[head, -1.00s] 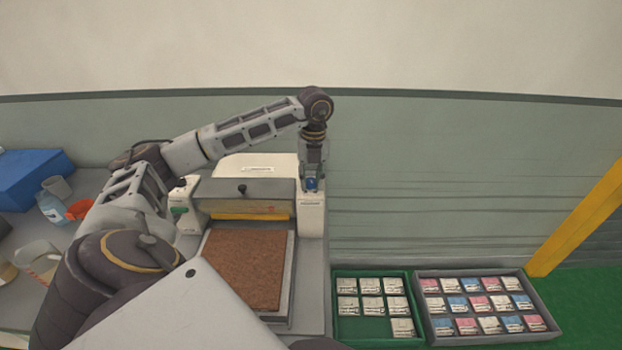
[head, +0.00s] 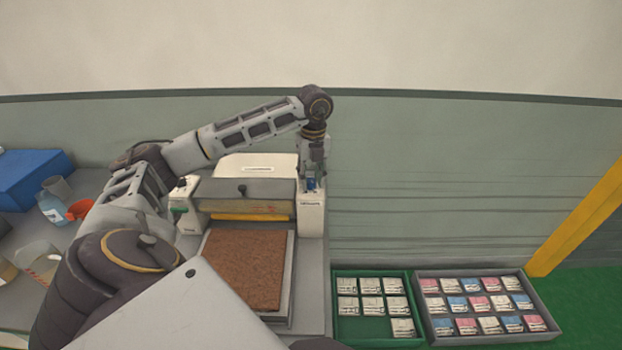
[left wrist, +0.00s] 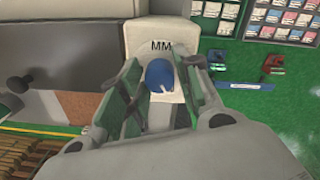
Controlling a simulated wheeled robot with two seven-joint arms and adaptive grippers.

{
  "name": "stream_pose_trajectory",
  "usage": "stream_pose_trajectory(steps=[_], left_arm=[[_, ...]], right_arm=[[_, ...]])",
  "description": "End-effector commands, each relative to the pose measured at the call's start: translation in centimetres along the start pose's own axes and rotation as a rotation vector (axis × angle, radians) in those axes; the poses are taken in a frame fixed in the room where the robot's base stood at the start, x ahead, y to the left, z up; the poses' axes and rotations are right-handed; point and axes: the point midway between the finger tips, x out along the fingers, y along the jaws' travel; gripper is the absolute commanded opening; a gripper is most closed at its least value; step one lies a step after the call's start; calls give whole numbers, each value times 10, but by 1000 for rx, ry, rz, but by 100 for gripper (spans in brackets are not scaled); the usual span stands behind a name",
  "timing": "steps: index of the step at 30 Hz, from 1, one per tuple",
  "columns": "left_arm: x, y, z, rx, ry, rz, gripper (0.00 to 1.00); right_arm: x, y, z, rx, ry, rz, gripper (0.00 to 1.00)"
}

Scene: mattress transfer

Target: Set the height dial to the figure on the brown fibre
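The height dial is a blue knob with a white pointer mark on a white housing; it shows in the left wrist view (left wrist: 158,74) and, small, in the head view (head: 311,184). Letters "MM" stand on the housing near it. My left gripper (left wrist: 160,88) points down at the dial, with one finger on each side of the knob. The fingers look apart, with a small gap to the knob; it also shows in the head view (head: 312,178). The brown fibre slab (head: 242,268) lies flat on the machine's tray; no figure is readable on it. My right gripper is out of view.
A green tray (head: 345,329) and a grey tray (head: 430,327) of small cards stand at the right. A blue box (head: 28,178), bottle (head: 53,208) and beakers stand at the left. A grey cover with a black knob (head: 242,189) stands behind the slab.

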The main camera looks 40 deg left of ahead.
Motion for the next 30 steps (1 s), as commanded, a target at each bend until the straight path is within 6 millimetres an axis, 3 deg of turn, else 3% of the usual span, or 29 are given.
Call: stream_pose_trajectory(steps=[3,17,30], left_arm=[[1,0,-1,1,2,2,51],[-2,0,-2,3,4,4,51],[-45,0,-1,3,3,2,51]], right_arm=[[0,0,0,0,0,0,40],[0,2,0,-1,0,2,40],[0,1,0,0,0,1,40]])
